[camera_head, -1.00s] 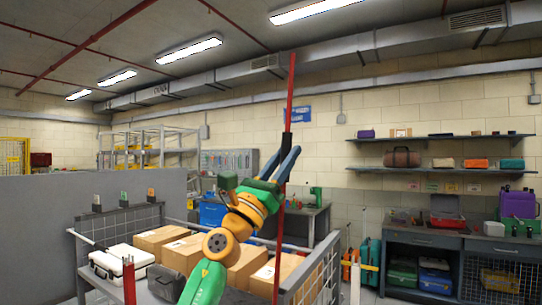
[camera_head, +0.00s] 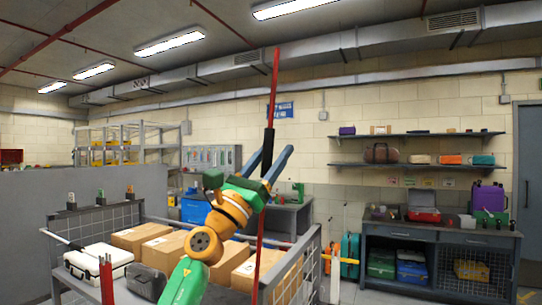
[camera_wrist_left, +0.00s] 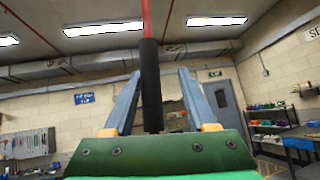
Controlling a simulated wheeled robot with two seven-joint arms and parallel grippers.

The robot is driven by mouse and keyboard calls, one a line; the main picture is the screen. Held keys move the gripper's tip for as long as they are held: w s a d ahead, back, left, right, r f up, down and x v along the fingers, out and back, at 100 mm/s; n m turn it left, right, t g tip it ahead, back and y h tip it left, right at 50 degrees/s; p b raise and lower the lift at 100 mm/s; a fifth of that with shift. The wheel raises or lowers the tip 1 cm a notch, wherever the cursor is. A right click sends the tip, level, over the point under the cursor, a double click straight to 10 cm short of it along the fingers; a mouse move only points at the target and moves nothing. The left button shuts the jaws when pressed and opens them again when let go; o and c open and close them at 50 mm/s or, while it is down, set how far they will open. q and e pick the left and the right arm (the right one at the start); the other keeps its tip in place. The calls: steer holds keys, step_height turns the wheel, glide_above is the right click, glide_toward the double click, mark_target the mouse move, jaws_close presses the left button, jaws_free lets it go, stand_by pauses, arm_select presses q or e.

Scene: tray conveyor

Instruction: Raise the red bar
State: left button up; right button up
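The red bar (camera_head: 273,88) is a long thin bar standing near upright, leaning slightly, with a black sleeve (camera_head: 268,142) around its middle. Its lower part runs down past my gripper to the cart's front edge. My left gripper (camera_head: 270,158) is at the sleeve with its two blue-grey fingers apart, one on each side of the bar. In the left wrist view the sleeve (camera_wrist_left: 151,90) stands between the open fingers (camera_wrist_left: 158,85), with a gap on both sides. The sleeve's lower end is close to the green palm. My right gripper is not in view.
A mesh-sided cart (camera_head: 312,255) holds several cardboard boxes (camera_head: 160,245) and a white case (camera_head: 92,262). A short red post (camera_head: 106,282) stands at its front left. A workbench (camera_head: 440,237) and shelves (camera_head: 430,165) line the right wall. Floor shows between cart and bench.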

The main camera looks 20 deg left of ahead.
mark_target(266, 158)
arm_select(q)
steer(key=shift+s+a+f, duration=0.15)
steer(key=shift+a, duration=0.1)
steer(key=b+v, duration=0.2)
steer(key=shift+f, duration=0.35)
steer(key=shift+s+a+r+p, duration=0.15)
steer(key=shift+s+r+p, duration=0.15)
steer(key=shift+p, duration=0.1)
steer(key=v, duration=0.3)
steer(key=shift+w+d+f, duration=0.1)
steer(key=shift+d+f, duration=0.1)
steer(key=shift+s+a+f, duration=0.15)
steer(key=shift+s+f, duration=0.2)
